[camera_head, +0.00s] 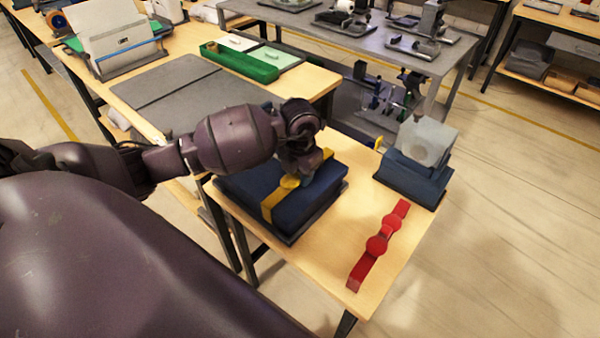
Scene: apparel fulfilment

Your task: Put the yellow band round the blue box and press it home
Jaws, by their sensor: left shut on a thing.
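The dark blue box (302,205) lies flat on a dark base plate (290,238) on the wooden table. The yellow band (270,205) runs across the top of the box and bends down over its near side, with a round yellow disc (290,181) in the middle. My left gripper (312,175) points down over the box top, right beside the disc, and is shut on the yellow band. Its fingertips are partly hidden, and so is the band's far end. I cannot tell whether the band is fully seated. My right gripper is not in view.
A red band (368,264) with round discs lies on the table to the right. A blue block (412,180) with a pale grey piece (425,141) on top stands at the right corner. A green tray (240,62) lies at the back.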

